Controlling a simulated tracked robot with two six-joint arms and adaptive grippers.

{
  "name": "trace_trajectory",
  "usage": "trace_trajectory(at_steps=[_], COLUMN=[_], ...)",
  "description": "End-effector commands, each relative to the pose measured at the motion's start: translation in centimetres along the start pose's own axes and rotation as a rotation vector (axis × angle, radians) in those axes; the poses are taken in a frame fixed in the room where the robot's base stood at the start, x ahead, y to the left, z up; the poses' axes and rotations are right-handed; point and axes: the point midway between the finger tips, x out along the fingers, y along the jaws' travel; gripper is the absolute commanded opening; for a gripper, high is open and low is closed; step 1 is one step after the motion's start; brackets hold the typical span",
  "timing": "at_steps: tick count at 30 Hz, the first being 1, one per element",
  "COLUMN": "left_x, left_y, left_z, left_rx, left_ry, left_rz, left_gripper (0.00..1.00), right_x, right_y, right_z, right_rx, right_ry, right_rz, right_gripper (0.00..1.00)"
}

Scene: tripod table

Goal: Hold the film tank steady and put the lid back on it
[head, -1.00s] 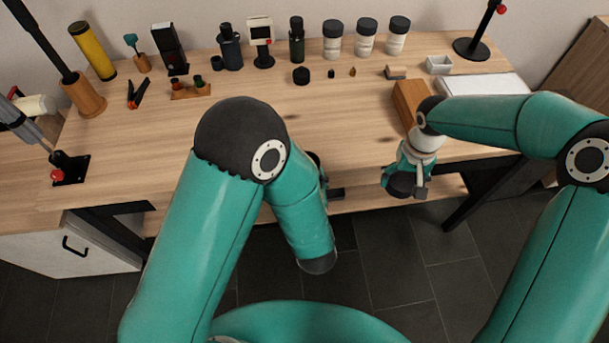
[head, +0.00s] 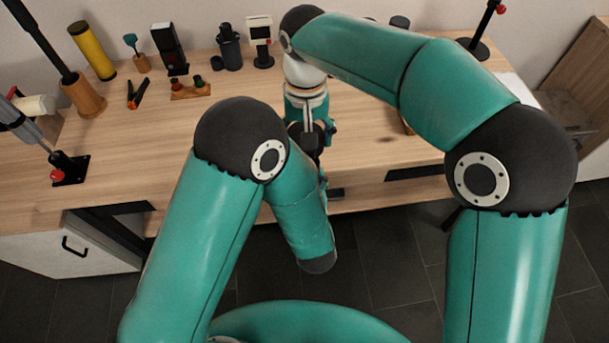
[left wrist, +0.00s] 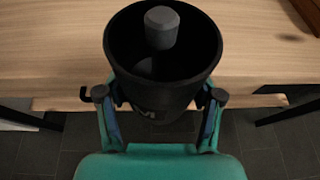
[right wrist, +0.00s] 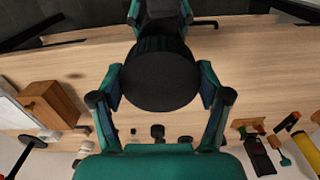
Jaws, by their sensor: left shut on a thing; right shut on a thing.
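The film tank (left wrist: 165,100) is a black open-topped cup with a grey centre column (left wrist: 162,28) standing in its mouth. In the left wrist view my left gripper (left wrist: 155,107) is shut on the tank's sides. The lid (right wrist: 158,78) is a black round piece with a ribbed edge. My right gripper (right wrist: 160,85) is shut on it, and it also shows in the head view (head: 308,128) above the front of the table. No lid covers the tank's mouth in the left wrist view. In the head view my left gripper is mostly hidden behind my left arm.
The wooden table (head: 140,160) has clear room in its middle. A wooden block (right wrist: 50,103) shows in the right wrist view.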

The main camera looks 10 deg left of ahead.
Motion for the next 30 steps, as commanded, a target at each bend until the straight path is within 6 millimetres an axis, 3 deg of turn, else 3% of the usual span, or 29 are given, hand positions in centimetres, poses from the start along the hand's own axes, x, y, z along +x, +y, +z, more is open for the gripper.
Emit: trace_trajectory(at_steps=[13,30], left_x=[0.0,0.0], left_y=[0.0,0.0], left_z=[0.1,0.1], left_rx=[0.000,0.000], left_ry=[-0.002,-0.002], left_rz=[0.000,-0.001], left_gripper=[0.04,0.04], right_x=[0.3,4.0], right_y=[-0.1,0.0], right_z=[0.0,0.0], right_rx=[0.000,0.001], right_ry=[-0.001,0.000], right_rz=[0.000,0.000], right_gripper=[0.47,0.47])
